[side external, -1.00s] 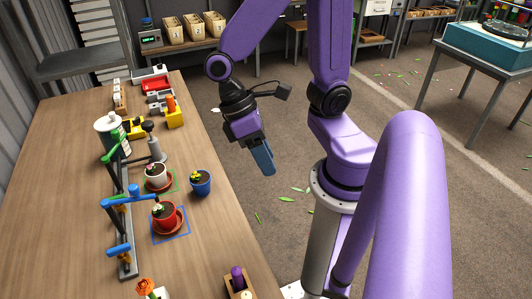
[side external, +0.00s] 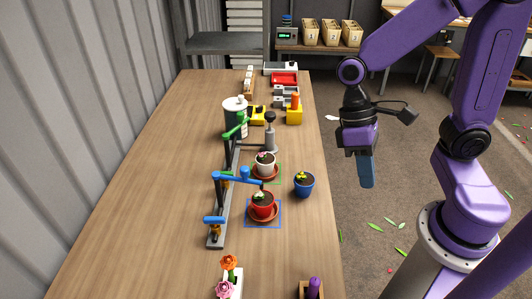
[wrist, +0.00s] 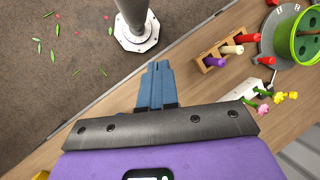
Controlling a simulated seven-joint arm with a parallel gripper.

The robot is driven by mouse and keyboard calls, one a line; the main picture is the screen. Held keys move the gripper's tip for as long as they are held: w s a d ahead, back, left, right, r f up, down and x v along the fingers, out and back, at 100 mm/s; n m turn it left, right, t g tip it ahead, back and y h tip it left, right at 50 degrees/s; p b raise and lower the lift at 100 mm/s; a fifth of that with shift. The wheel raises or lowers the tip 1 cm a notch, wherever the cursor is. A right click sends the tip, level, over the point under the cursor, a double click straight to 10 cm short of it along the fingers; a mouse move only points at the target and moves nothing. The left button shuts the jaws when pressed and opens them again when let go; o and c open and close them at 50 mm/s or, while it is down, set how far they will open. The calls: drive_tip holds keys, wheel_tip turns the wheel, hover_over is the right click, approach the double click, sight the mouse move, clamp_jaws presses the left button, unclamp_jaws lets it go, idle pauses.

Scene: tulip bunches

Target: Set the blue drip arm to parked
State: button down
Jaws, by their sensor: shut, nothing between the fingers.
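The blue drip arm (side external: 232,180) sits on a dark rail (side external: 224,205) on the table and reaches right, its end over the red pot (side external: 263,205). A blue knob (side external: 245,174) stands up on it. A separate blue lever (side external: 214,219) sits at the rail's near end. The green arm (side external: 235,131) is on the same rail, farther back. My gripper (side external: 367,185) is shut and empty, pointing down beyond the table's right edge, well apart from the blue arm. Its blue fingers also show together in the wrist view (wrist: 157,66), where the blue arm is not visible.
A flower block (side external: 229,285) and a wooden peg holder (side external: 311,290) are in front. The table's left side is clear.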

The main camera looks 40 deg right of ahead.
drive_tip(key=w+d+m+t+y, duration=0.1)
drive_tip(key=w+m+y, duration=0.3)
drive_tip(key=w+m, duration=0.8)
drive_tip(key=w+d+m+y, duration=0.2)
drive_tip(key=w+m+y, duration=0.3)
drive_tip(key=w, duration=1.2)
drive_tip(key=s+a+f, duration=0.2)
drive_tip(key=a+f, duration=0.1)
drive_tip(key=a, duration=0.2)
drive_tip(key=s+a+f+m, duration=0.1)
drive_tip(key=s+a+f, duration=0.1)
drive_tip(key=a, duration=0.4)
drive_tip(key=shift+f+h, duration=0.4)
drive_tip(key=shift+f, duration=0.1)
